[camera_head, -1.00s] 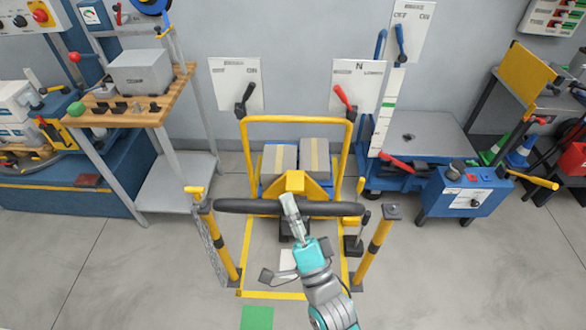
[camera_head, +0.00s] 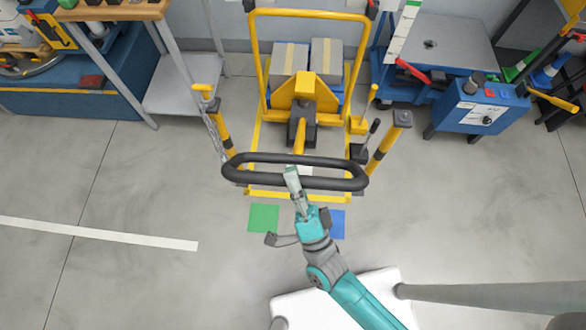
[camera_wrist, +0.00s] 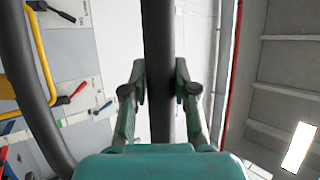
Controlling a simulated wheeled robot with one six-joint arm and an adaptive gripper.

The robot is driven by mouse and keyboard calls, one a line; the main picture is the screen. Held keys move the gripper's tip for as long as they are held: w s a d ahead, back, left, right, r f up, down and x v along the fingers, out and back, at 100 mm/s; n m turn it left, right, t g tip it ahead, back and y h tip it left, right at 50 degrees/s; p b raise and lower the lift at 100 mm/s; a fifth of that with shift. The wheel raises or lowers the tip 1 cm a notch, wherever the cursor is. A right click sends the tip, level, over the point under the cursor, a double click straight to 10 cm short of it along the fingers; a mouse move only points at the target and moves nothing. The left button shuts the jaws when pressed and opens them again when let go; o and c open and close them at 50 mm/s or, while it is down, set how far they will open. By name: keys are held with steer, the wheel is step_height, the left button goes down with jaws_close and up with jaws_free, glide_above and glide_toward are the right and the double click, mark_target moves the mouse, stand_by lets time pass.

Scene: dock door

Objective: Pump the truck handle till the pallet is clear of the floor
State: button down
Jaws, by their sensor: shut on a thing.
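The pallet truck is yellow, with a black loop handle (camera_head: 330,182) at the end of its yellow tiller (camera_head: 299,146). The handle is pulled low toward me, in front of the yellow frame (camera_head: 253,60). My gripper (camera_head: 292,178) is on the near bar of the loop. In the wrist view my gripper (camera_wrist: 160,92) has a finger on each side of the black handle bar (camera_wrist: 158,40), shut on it. Two grey boxes (camera_head: 290,58) with tan stripes stand behind the yellow truck head (camera_head: 305,88). The pallet's underside and its gap to the floor are hidden.
Yellow-and-black posts (camera_head: 388,145) stand at both sides of the truck. A blue machine (camera_head: 478,108) is at the right and a wooden-topped bench (camera_head: 120,10) at the left. Green (camera_head: 263,218) and blue (camera_head: 337,223) floor patches lie nearer me. The front floor is mostly clear.

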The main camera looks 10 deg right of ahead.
steer(key=shift+d, duration=0.3)
steer(key=c, duration=0.9)
jaws_free()
steer(key=v, duration=0.7)
steer(key=shift+s+f, duration=0.15)
steer(key=shift+s, duration=0.15)
steer(key=s+d+n+g+h, duration=0.1)
steer(key=s+d+n+g, duration=0.2)
steer(key=s+n, duration=0.1)
steer(key=s+d+n+g+h, duration=0.2)
steer(key=s+d+n+g, duration=0.1)
steer(key=s+d+n, duration=0.1)
steer(key=s+d+n+g+h, duration=0.1)
steer(key=s+d+n+g, duration=0.3)
steer(key=s, duration=0.2)
steer(key=shift+s+d+h, duration=0.1)
steer(key=shift+s+h, duration=0.3)
